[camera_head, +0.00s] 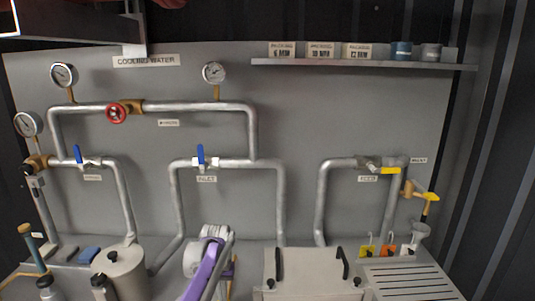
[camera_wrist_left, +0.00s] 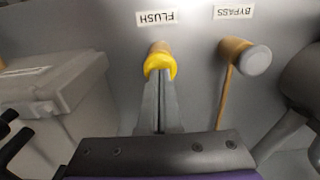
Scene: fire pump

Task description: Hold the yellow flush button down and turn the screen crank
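The yellow flush button (camera_wrist_left: 160,63) is on the grey panel under an upside-down FLUSH label (camera_wrist_left: 157,17) in the left wrist view. My left gripper (camera_wrist_left: 160,80) has its fingers close together, with the tips overlapping the button's face. It appears to be touching the button, but I cannot tell how far in the button is. In the head view my purple and white left arm (camera_head: 206,266) hides the button and the fingertips. I cannot make out the screen crank in either view. My right gripper does not show.
A brass BYPASS lever with a grey end (camera_wrist_left: 257,61) is beside the button. A grey box with black handles (camera_head: 312,285) and a lidded canister (camera_head: 125,262) stand on either side of my arm. Pipes with blue valve handles (camera_head: 200,155) run along the panel.

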